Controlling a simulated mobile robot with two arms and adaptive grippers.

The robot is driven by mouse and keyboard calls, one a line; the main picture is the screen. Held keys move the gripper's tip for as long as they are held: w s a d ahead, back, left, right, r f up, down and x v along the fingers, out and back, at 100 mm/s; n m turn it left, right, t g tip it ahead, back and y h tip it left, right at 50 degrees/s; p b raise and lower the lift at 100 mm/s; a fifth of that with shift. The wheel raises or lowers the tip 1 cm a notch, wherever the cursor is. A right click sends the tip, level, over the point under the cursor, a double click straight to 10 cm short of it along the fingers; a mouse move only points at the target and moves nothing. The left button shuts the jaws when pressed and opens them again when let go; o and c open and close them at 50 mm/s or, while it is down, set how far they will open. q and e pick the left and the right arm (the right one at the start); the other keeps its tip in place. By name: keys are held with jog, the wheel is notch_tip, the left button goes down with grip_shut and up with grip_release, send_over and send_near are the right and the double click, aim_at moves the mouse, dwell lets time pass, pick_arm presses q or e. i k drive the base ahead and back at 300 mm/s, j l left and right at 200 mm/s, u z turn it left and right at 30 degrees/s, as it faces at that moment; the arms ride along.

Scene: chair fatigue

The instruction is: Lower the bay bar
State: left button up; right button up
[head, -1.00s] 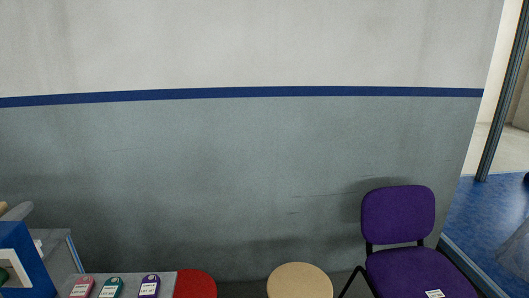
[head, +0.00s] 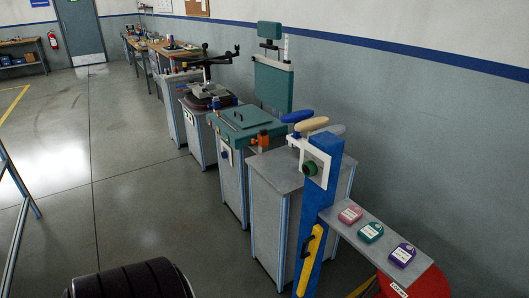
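A yellow bar (head: 309,260) with a dark handle stands nearly upright along the lower part of a blue post (head: 322,215), in the lower right of the head view. I take it to be the bay bar; no label on it can be read. Its lower end is near the bottom edge of the view. Neither of my grippers is in view, and nothing is seen touching the bar.
A grey shelf (head: 385,266) with pink, green and purple labelled pieces juts right from the post, above a red round thing (head: 428,284). Grey cabinets (head: 270,215) and machines line the wall. Open floor (head: 125,150) lies left. A blue frame (head: 18,185) stands at the left edge.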

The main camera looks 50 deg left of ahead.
aim_at(315, 239)
jog(key=u, duration=1.3)
